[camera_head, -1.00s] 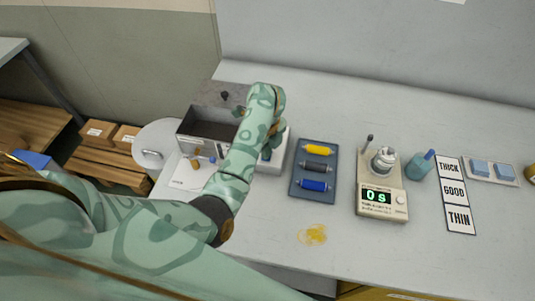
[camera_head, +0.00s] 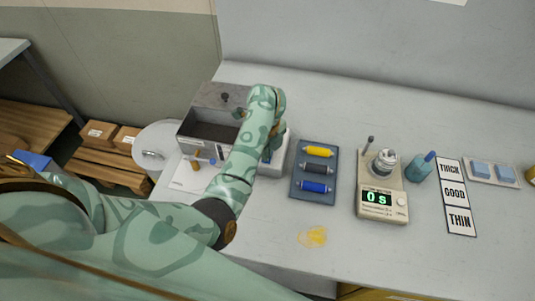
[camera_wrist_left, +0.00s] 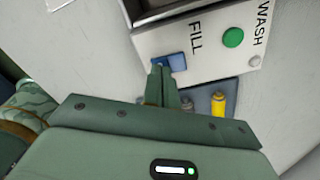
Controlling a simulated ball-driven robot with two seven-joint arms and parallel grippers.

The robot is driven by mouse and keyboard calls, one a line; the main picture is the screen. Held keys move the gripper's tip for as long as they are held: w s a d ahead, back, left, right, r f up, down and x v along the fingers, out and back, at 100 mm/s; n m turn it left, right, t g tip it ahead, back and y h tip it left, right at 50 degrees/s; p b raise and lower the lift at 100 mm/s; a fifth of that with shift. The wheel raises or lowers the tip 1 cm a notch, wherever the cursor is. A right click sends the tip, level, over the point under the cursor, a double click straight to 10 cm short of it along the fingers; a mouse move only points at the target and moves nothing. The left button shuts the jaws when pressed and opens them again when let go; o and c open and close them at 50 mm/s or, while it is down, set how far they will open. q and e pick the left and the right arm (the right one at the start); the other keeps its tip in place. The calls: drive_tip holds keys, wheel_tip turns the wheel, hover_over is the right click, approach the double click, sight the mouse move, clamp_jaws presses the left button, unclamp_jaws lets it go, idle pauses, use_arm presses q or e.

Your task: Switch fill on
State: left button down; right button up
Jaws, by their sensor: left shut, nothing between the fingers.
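In the left wrist view the blue fill switch (camera_wrist_left: 177,62) sits on a white panel (camera_wrist_left: 208,62) beside the word FILL. My left gripper (camera_wrist_left: 160,70) is shut and empty, its fingertips at the left end of the switch and covering part of it. I cannot tell whether they touch it, or which way the switch is set. In the head view my left gripper (camera_head: 272,150) is largely hidden by my forearm, over the white front of the open grey tank (camera_head: 208,130). My right gripper is not in view.
A green WASH button (camera_wrist_left: 233,37) is on the same panel. A blue tray (camera_head: 316,169) with yellow, black and blue rolls lies to the right.

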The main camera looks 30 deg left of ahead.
use_arm(q)
wheel_tip(320, 180, up, 6)
drive_tip(key=p, duration=0.4)
idle(0.5)
